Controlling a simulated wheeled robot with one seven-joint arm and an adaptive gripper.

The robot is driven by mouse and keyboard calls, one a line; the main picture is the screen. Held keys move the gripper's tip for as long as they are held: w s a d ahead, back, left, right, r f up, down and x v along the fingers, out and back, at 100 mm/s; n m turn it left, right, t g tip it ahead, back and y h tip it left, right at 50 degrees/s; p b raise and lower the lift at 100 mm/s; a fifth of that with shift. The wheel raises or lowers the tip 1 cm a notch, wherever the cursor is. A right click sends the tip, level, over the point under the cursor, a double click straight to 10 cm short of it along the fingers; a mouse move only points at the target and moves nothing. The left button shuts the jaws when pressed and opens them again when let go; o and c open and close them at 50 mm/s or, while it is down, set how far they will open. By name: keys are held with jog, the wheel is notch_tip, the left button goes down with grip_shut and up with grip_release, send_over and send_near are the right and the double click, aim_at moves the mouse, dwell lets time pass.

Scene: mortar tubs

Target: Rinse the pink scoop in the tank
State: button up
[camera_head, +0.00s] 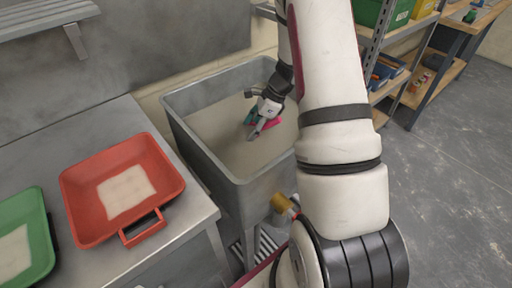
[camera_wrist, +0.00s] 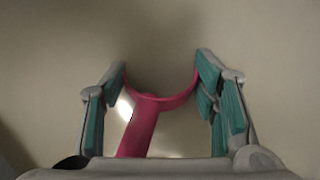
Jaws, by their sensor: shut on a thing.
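The pink scoop (camera_wrist: 143,124) is between the teal-padded fingers of my gripper (camera_wrist: 160,85) in the wrist view. Its curved pink rim spans from one fingertip to the other. In the head view my gripper (camera_head: 262,125) is inside the grey metal tank (camera_head: 181,118), over or at the pale surface within it. A bit of the pink scoop (camera_head: 270,125) shows beside the fingers. My gripper is shut on the scoop. I cannot tell how deep the scoop sits, and much of it is hidden by the gripper in the head view.
A red tub (camera_head: 82,200) with pale content stands on the metal bench (camera_head: 185,232) left of the tank. A green tub (camera_head: 38,240) is at the far left. Shelving (camera_head: 400,78) with bins stands behind on the right. The floor (camera_head: 450,180) at right is clear.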

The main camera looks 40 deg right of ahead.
jog(key=shift+r+p, duration=3.75)
jog(key=shift+r, duration=2.4)
notch_tip(320, 180, up, 8)
jog(key=p, duration=0.4)
send_over(253, 128)
jog(key=shift+w+r, duration=0.1)
notch_tip(253, 128, up, 4)
jog(key=shift+p, duration=0.65)
